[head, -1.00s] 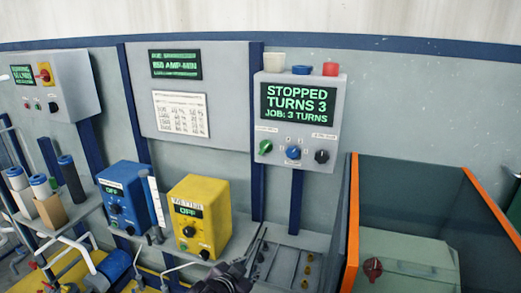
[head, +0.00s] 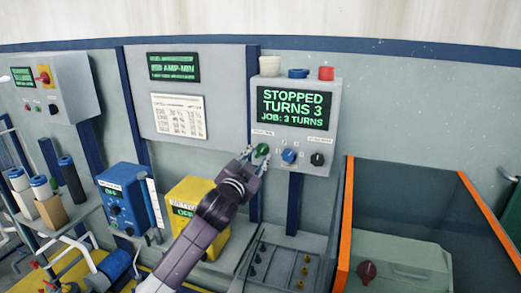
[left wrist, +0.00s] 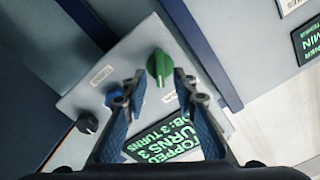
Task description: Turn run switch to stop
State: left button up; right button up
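The grey control box (head: 331,91) on the wall has a screen (head: 296,107) reading STOPPED, TURNS 3, JOB: 3 TURNS. Below the screen are a green knob (head: 263,150), a blue knob (head: 289,156) and a black knob (head: 317,159); their labels are too small to read. My left gripper (head: 258,158) is at the green knob. In the left wrist view, its open fingers (left wrist: 158,82) point at the green knob (left wrist: 159,66), which shows between and just beyond the tips. I cannot tell whether they touch it. My right gripper is not in view.
White, blue and red caps sit on top of the box. An orange-edged tank (head: 348,215) stands at lower right. The wall right of the box is clear.

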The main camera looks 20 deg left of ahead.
aim_at(261, 151)
pick_arm(q)
jog(key=shift+w, duration=1.15)
grip_shut()
